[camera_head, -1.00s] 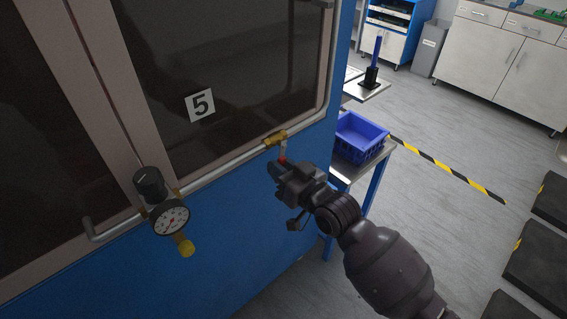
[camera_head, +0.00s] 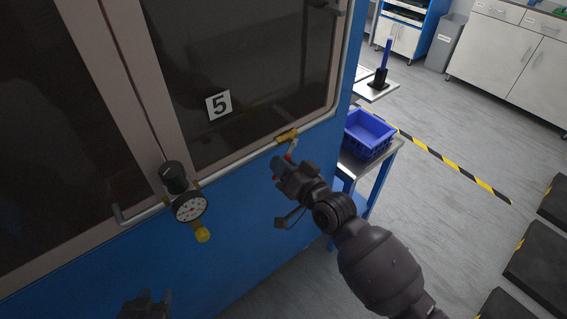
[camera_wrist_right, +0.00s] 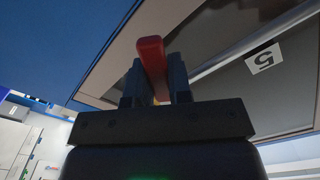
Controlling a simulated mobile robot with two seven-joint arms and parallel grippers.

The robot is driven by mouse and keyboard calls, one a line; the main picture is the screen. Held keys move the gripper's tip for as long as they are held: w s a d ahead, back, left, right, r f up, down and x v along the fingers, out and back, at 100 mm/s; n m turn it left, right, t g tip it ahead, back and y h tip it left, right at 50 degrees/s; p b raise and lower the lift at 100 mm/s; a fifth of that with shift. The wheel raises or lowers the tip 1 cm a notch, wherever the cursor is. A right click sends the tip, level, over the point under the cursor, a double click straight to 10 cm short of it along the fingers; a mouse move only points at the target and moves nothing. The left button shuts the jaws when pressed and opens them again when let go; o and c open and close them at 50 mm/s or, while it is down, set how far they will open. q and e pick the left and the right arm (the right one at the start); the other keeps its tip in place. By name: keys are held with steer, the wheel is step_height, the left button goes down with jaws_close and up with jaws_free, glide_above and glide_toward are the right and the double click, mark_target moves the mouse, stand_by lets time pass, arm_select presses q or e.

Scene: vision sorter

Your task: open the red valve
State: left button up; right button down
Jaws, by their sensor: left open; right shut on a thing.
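The red valve's brass body (camera_head: 287,135) sits on the pipe along the front of the blue machine. Its red handle (camera_head: 289,156) points down from the body in the head view. In the right wrist view the red handle (camera_wrist_right: 152,56) stands between the two fingers. My right gripper (camera_head: 280,170) is shut on the handle; its fingers (camera_wrist_right: 155,85) show on both sides of it. My left gripper (camera_head: 147,302) is at the bottom edge of the head view, low in front of the blue panel, open and away from the valve.
A pressure gauge (camera_head: 189,207) with a black knob (camera_head: 174,175) sits on the same pipe to the left. A blue crate (camera_head: 368,134) stands on a small table right of the machine. A label with 5 (camera_head: 218,105) is on the dark window.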

steer(key=c, duration=1)
jaws_free()
steer(key=shift+c, duration=0.2)
steer(key=v, duration=1)
steer(key=shift+s+d, duration=0.25)
steer(key=shift+s, duration=0.05)
steer(key=shift+c, duration=0.2)
